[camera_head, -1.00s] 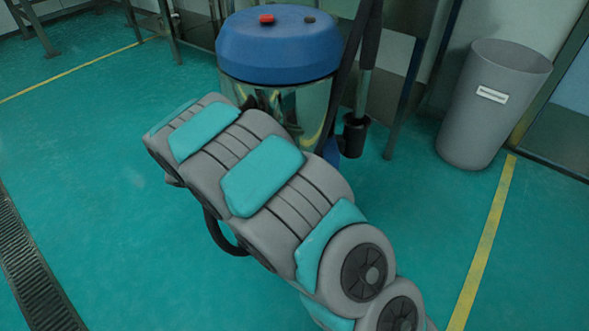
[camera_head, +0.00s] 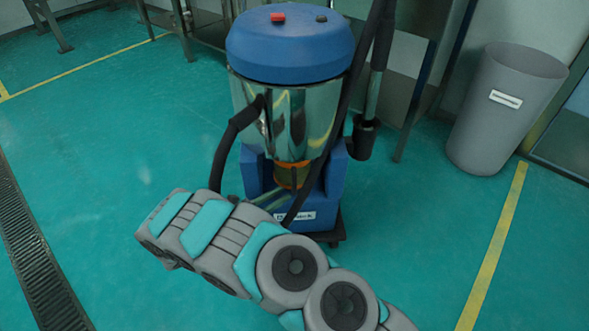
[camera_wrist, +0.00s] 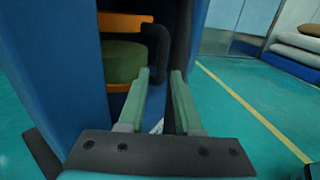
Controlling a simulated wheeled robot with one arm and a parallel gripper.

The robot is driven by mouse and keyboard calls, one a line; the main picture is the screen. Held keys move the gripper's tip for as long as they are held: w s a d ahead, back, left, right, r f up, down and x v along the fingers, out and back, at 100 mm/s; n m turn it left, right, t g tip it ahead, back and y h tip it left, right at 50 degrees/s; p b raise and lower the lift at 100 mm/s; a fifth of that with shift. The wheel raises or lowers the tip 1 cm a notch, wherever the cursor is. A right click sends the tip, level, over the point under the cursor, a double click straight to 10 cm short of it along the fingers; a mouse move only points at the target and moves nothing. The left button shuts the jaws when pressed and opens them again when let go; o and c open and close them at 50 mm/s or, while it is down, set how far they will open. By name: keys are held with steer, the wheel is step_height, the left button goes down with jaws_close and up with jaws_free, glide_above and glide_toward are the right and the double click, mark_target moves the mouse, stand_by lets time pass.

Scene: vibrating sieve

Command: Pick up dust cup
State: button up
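The dust cup has an orange rim, a green body and a black handle. In the wrist view the cup (camera_wrist: 122,62) sits inside the blue housing of the vacuum (camera_wrist: 52,60), left of my fingers. Its black handle (camera_wrist: 160,45) shows just above the gap between the fingertips; I cannot tell whether they touch. In the head view the orange part of the cup (camera_head: 291,176) shows low in the vacuum (camera_head: 288,50), partly behind a hose. My gripper (camera_wrist: 161,74) is open, with a gap between its green fingers.
A black hose (camera_head: 225,150) curves down the vacuum's left side. A grey bin (camera_head: 502,110) stands at the right, by a yellow floor line (camera_head: 492,255). A floor drain (camera_head: 40,255) runs along the left. The green floor between is clear.

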mark_target(295, 191)
steer(key=shift+x, duration=3.05)
jaws_close()
